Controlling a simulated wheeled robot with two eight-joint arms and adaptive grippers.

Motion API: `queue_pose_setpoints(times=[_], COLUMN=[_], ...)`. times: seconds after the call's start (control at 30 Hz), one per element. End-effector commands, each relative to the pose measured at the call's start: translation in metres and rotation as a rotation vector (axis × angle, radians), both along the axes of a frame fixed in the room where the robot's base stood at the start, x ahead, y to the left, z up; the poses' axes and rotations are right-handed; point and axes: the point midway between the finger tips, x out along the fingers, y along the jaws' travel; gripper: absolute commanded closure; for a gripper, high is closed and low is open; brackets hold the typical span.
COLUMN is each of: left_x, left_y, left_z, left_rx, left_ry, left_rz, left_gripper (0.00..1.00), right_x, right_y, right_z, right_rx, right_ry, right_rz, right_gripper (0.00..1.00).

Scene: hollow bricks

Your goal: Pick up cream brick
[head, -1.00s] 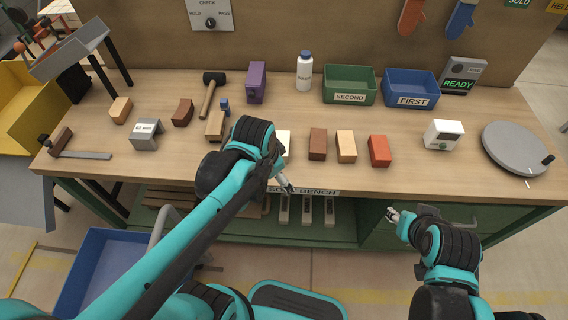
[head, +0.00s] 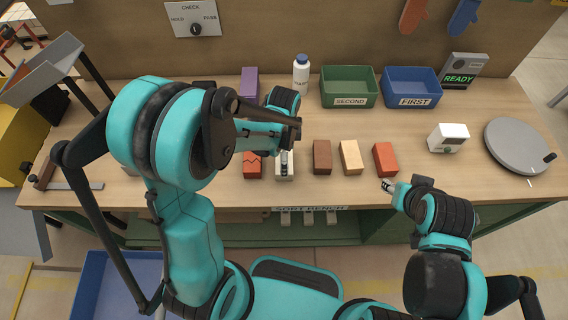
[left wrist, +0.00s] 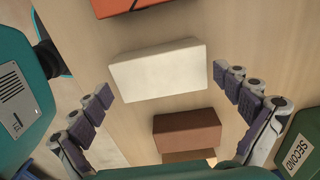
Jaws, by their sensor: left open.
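The cream brick (head: 285,176) sits in a row of bricks near the bench's front edge, partly covered by my left gripper (head: 284,160) in the head view. In the left wrist view the whole cream brick (left wrist: 157,70) shows, with the open fingers of my left gripper (left wrist: 162,84) spread to either side of it. The fingers look apart from the brick and above it. My right gripper (head: 387,186) is at the bench's front edge, below the red brick; its fingers are too small to read.
An orange-red brick with a dark crack line (head: 252,166) lies left of the cream one. A brown brick (head: 322,157), a tan brick (head: 350,158) and a red brick (head: 385,160) stand to its right. Green (head: 349,101) and blue (head: 413,102) bins are behind. My left arm hides the bench's left part.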

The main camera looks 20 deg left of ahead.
Motion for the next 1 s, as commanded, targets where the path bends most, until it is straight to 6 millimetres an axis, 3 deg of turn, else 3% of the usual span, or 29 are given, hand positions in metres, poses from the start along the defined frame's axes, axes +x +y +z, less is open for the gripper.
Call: queue_pose_setpoints(times=[0.03,0.13,0.37,0.57,0.6,0.87,1.0], left_x=[0.001,0.000,0.000,0.000,0.000,0.000,0.000], left_y=[0.000,0.000,0.000,0.000,0.000,0.000,0.000], left_z=[-0.012,-0.023,-0.023,-0.023,-0.023,-0.020,-0.010], left_rx=[0.000,0.000,0.000,0.000,0.000,0.000,0.000], left_ry=[0.000,0.000,-0.001,0.000,0.000,0.000,-0.001], left_rz=[0.000,0.000,0.000,0.000,0.000,0.000,0.000], left_gripper=[0.00,0.00,0.00,0.53,0.55,0.55,0.55], right_x=[0.000,0.000,0.000,0.000,0.000,0.000,0.000], right_y=[0.000,0.000,0.000,0.000,0.000,0.000,0.000], right_z=[-0.007,-0.011,-0.009,-0.009,-0.009,-0.008,-0.003], right_rx=[0.000,0.000,0.000,0.000,0.000,0.000,0.000], right_ry=[0.000,0.000,0.000,0.000,0.000,0.000,0.000], right_rz=[0.000,0.000,0.000,0.000,0.000,0.000,0.000], right_gripper=[0.60,0.60,0.60,0.60,0.60,0.60,0.60])
